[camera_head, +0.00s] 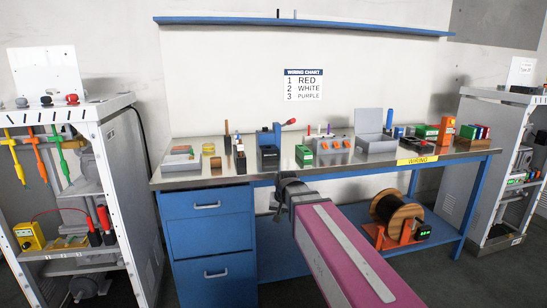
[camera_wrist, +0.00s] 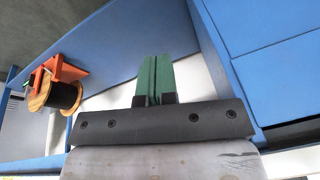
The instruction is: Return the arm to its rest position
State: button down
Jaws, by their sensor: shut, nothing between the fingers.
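My arm, with a pink link, reaches forward from the bottom of the head view toward the workbench (camera_head: 345,163). My gripper (camera_head: 281,205) is at the front edge of the bench, below the top, and its fingertips are hard to make out there. In the wrist view my gripper (camera_wrist: 155,65) shows its green fingers side by side, shut, with nothing between them. The fingers point toward the open space under the bench, beside the blue drawer unit (camera_wrist: 270,60).
The blue drawer cabinet (camera_head: 208,228) stands left of my gripper. A cable spool (camera_head: 397,212) sits on the lower shelf at right. Tools and boxes line the bench top. Grey racks (camera_head: 128,190) and (camera_head: 490,175) stand at both sides. A wiring chart (camera_head: 303,85) hangs behind.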

jog(key=s+d+f+g+h, duration=0.1)
jog(key=s+d+f+g, duration=0.2)
jog(key=s+d+f, duration=1)
jog(key=d+f, duration=0.3)
jog(key=shift+d+n, duration=0.25)
jog(key=shift+n, duration=0.05)
